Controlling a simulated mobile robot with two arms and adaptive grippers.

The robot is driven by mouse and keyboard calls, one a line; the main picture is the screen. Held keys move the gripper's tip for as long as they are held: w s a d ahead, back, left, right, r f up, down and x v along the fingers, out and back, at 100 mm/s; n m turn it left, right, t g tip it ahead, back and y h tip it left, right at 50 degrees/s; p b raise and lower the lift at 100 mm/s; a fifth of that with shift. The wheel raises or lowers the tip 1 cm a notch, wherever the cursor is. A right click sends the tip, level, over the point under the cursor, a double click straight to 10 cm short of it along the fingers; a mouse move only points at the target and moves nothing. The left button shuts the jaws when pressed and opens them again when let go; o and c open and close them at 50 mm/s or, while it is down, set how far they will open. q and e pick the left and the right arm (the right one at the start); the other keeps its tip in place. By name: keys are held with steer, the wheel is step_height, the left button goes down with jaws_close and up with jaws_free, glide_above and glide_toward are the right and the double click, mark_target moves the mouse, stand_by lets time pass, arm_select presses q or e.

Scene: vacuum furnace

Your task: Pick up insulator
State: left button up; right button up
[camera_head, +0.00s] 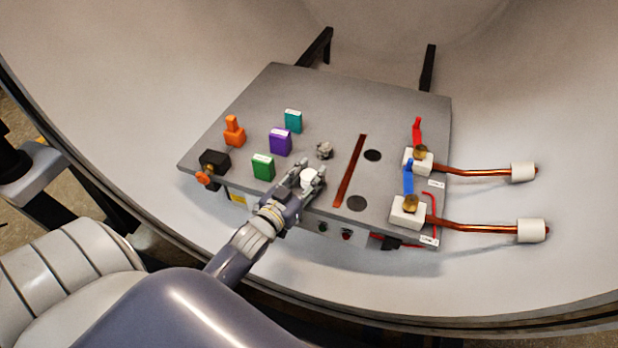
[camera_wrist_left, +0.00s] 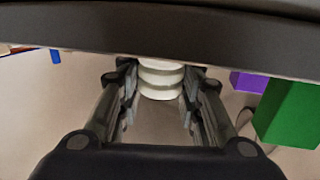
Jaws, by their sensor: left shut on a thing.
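The insulator is a small white ribbed piece (camera_head: 309,178) at the front of the grey plate in the head view. In the left wrist view the white ribbed insulator (camera_wrist_left: 161,80) sits between the far ends of the fingers. My left gripper (camera_head: 306,181) is shut on the insulator, with one finger on each side of it; the fingers also show in the left wrist view (camera_wrist_left: 160,92). Whether the insulator touches the plate I cannot tell. My right gripper is not in view.
On the grey plate (camera_head: 330,112) stand green (camera_head: 263,168), purple (camera_head: 280,142) and teal (camera_head: 293,121) blocks, an orange piece (camera_head: 234,132) and a small grey metal part (camera_head: 324,150). A copper strip (camera_head: 350,170) lies to the right. White blocks with copper rods (camera_head: 478,172) are at the right edge.

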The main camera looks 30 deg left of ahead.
arm_select(q)
step_height(320, 180, up, 2)
steer(key=shift+r, duration=0.15)
steer(key=s+d+b, duration=0.1)
steer(key=s+d, duration=0.1)
steer(key=s, duration=0.3)
steer(key=s+d+r+b, duration=0.1)
steer(key=s+d, duration=0.1)
steer(key=s, duration=0.2)
steer(key=s+d, duration=0.2)
steer(key=s, duration=0.3)
steer(key=shift+s+d+r+b, duration=0.3)
steer(key=shift+d+r+b, duration=0.05)
steer(key=shift+r+b, duration=0.05)
